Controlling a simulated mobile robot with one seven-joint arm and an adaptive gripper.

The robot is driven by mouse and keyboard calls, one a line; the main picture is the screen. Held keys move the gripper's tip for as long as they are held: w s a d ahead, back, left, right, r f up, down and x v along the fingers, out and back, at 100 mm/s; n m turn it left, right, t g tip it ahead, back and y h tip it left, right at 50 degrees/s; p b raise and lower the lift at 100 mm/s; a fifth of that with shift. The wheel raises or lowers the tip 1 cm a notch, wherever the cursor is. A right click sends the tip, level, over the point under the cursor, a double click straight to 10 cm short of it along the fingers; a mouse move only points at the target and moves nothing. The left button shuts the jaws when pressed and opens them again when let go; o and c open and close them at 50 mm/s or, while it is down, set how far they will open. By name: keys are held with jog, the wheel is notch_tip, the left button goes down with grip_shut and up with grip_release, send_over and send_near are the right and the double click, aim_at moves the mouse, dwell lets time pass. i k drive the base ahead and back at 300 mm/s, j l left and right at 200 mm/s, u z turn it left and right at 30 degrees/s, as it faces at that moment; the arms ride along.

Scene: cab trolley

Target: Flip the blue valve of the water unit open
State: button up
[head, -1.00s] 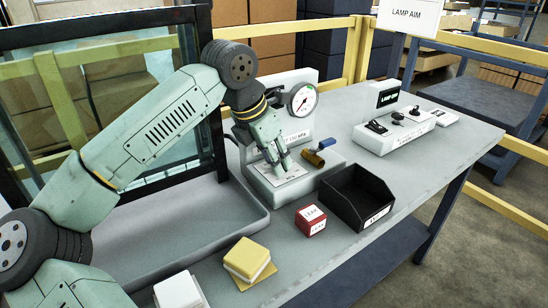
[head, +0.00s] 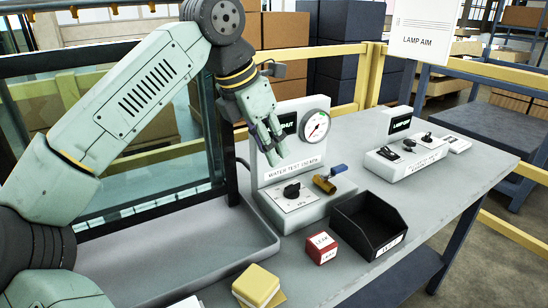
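The water unit (head: 317,208) is a white stand on the table with a round gauge (head: 316,126), a small dark display that seems to read SHUT, a "WATER TEST" label and a black knob (head: 292,191) on its base. At the base's right side is a brass valve (head: 323,184) with a blue handle (head: 339,170). The handle slants up to the right, away from the brass body. My gripper (head: 278,159) hangs in front of the unit's upright panel, above the knob and up-left of the valve. Its fingers look apart, with nothing between them. It appears clear of the valve.
A black open bin (head: 352,241) stands just in front of the valve, with a red-and-white box (head: 321,248) left of it. A yellow block (head: 257,284) lies nearer. A lamp aim unit (head: 408,164) stands to the right. A framed glass pane (head: 150,185) rises at left behind my arm.

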aim_at(340, 169)
jog(key=k, duration=1)
